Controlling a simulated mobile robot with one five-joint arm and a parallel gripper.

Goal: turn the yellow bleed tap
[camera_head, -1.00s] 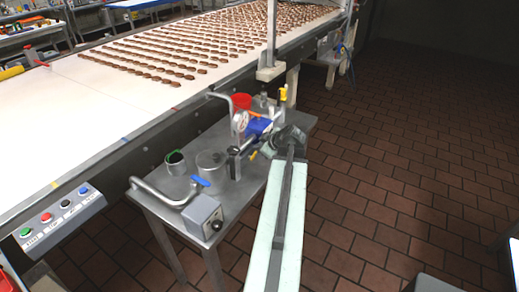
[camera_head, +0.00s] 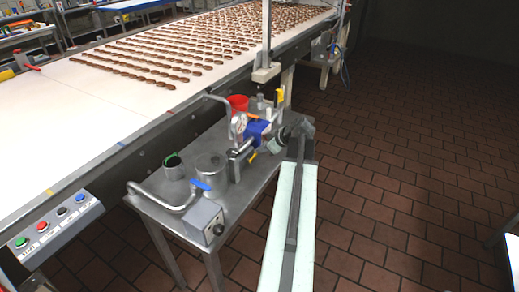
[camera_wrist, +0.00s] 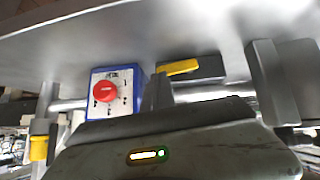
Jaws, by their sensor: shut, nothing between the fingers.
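A yellow lever (camera_head: 252,156) sticks out low beside the blue-bodied pump unit (camera_head: 256,130) on the metal table. A second yellow part (camera_head: 280,96) stands higher at the back of the unit; I cannot tell for sure which is the bleed tap. My gripper (camera_head: 272,146) is just right of the low lever, apparently apart from it. In the wrist view a yellow lever (camera_wrist: 178,67) lies just beyond my shut, empty fingers (camera_wrist: 156,90). Another yellow part (camera_wrist: 38,148) is at the left edge. Contact cannot be made out.
A blue box with a red knob (camera_wrist: 105,92) is left of my fingers in the wrist view. The metal table (camera_head: 150,212) also holds a lidded pot (camera_head: 211,165), a red funnel (camera_head: 238,103) and a grey box (camera_head: 204,222). The conveyor (camera_head: 80,125) runs behind.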

